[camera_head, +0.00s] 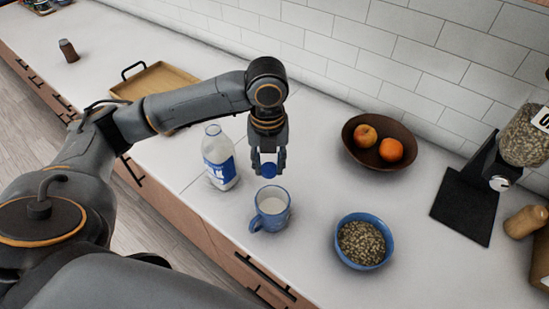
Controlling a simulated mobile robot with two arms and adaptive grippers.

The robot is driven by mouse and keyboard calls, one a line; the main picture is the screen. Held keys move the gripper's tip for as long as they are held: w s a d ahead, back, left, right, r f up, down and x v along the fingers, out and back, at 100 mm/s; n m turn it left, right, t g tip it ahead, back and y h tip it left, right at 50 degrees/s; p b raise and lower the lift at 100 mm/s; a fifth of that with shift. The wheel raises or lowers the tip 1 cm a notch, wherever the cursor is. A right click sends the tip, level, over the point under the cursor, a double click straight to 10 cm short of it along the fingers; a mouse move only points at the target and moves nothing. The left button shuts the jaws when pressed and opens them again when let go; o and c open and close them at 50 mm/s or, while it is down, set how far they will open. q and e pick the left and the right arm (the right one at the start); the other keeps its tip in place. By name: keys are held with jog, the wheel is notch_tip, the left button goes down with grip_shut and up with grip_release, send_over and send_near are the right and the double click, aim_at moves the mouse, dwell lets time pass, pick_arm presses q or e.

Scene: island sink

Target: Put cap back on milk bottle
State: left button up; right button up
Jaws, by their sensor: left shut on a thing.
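The milk bottle (219,160) stands upright on the white counter, clear with a blue and white label. No cap shows on its top. My left gripper (268,167) points down, to the right of the bottle and above the blue mug (271,208). It is shut on the blue cap (268,170), which shows between its fingertips. The cap is held apart from the bottle. My right gripper is not in view.
The mug holds a white liquid. A blue bowl of seeds (342,248) stands at the right front, a brown fruit bowl (355,154) behind it. A wooden tray (160,80) lies behind my left arm. A black stand (465,205) is at the right.

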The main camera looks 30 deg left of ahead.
pick_arm(q)
jog(key=shift+s+d+r, duration=0.2)
jog(key=shift+s+r, duration=0.1)
jog(key=shift+s, duration=0.3)
jog(key=shift+s+d+r, duration=0.15)
jog(key=shift+s+r, duration=0.1)
jog(key=shift+s, duration=0.4)
jog(key=shift+s+d+r, duration=0.2)
jog(key=shift+s+r, duration=0.1)
jog(key=shift+s, duration=0.3)
jog(key=d+n, duration=0.1)
jog(key=n, duration=0.9)
jog(key=s+d+f+n+b, duration=0.1)
jog(key=n, duration=0.9)
jog(key=d+f+n+b, duration=0.1)
jog(key=n, duration=0.8)
jog(key=shift+s+f+n, duration=0.15)
jog(key=shift+s+n, duration=0.25)
